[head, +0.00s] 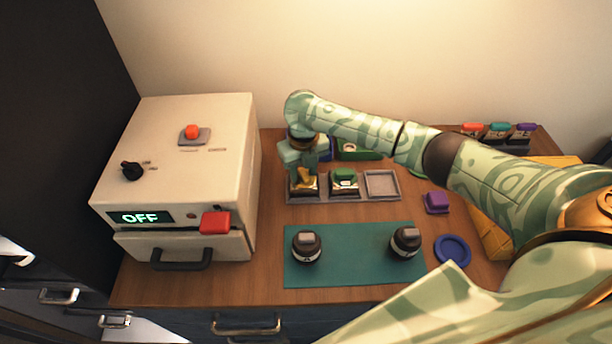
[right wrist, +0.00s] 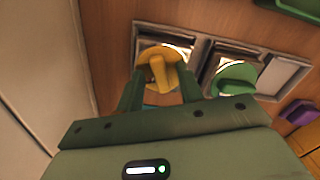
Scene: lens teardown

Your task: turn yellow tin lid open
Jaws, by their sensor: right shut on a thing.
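The yellow tin lid (head: 305,178) is on the tin in the left compartment of the grey tray (head: 345,198). In the right wrist view the lid (right wrist: 160,69) shows as a yellow disc with a raised grip bar. My right gripper (head: 301,163) points down over it from behind. In the right wrist view its fingers (right wrist: 161,82) are on both sides of the grip bar, shut on it. Much of the tin is hidden under the lid and gripper. My left gripper is not in view.
A green-lidded tin (head: 344,177) stands in the middle compartment; the right compartment (head: 382,183) is empty. A purple block (head: 436,202) and blue ring (head: 452,250) lie to the right. Two dark round parts stand on the teal mat (head: 352,268). A cream machine (head: 180,170) fills the left.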

